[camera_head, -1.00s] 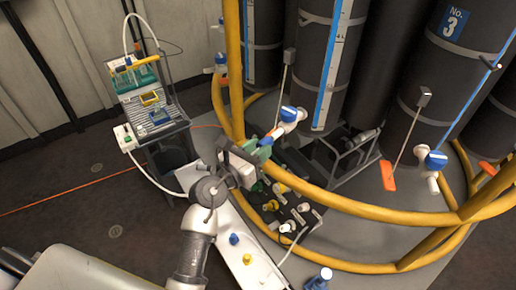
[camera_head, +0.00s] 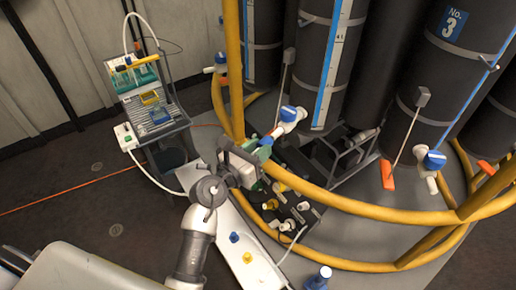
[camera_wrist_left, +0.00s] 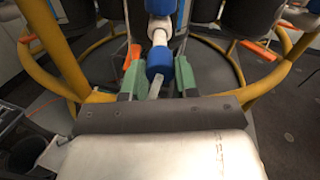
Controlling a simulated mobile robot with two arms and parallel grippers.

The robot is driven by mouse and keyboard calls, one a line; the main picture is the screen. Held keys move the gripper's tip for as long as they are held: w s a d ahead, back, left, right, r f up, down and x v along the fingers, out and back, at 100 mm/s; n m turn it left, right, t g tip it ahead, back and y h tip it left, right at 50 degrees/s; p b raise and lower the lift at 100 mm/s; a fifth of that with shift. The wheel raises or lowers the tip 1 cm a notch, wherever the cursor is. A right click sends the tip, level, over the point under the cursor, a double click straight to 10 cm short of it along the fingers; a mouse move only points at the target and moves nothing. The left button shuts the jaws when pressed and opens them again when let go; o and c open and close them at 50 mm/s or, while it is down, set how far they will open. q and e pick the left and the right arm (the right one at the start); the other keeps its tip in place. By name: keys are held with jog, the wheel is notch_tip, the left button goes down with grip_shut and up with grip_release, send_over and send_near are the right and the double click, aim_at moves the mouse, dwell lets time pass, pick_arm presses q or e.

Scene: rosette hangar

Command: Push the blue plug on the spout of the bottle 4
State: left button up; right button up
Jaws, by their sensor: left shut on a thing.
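My left gripper (camera_head: 268,141) reaches in beneath the white spout (camera_head: 287,122) with a blue knob (camera_head: 288,113) on a dark bottle (camera_head: 311,65). I see no number on that bottle. In the left wrist view, its green fingers (camera_wrist_left: 158,84) are shut on the blue plug (camera_wrist_left: 159,62), with a pale grey strip hanging below it. The plug is in line with the mouth of the white spout (camera_wrist_left: 159,36) and appears to meet it; I cannot tell how far it is on. My right gripper is not in view.
Yellow rails (camera_head: 365,209) curve around the bottles, close to my left gripper. Bottle No. 3 (camera_head: 440,75) stands to the right with its own spout (camera_head: 433,165) and an orange tag (camera_head: 388,175). A cart with instruments (camera_head: 150,110) stands at left; open floor lies before it.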

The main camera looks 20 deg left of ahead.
pick_arm(q)
jog(key=shift+p, duration=0.3)
jog(key=shift+w+d, duration=0.2)
jog(key=shift+w, duration=0.25)
dwell(0.7)
jog(key=o, duration=0.9)
jog(key=shift+o, duration=0.2)
jog(key=shift+s, duration=0.1)
jog(key=b+v, duration=0.1)
jog(key=v, duration=0.9)
jog(key=shift+s+a+b, duration=0.2)
jog(key=shift+s+b, duration=0.1)
jog(key=shift+b, duration=0.1)
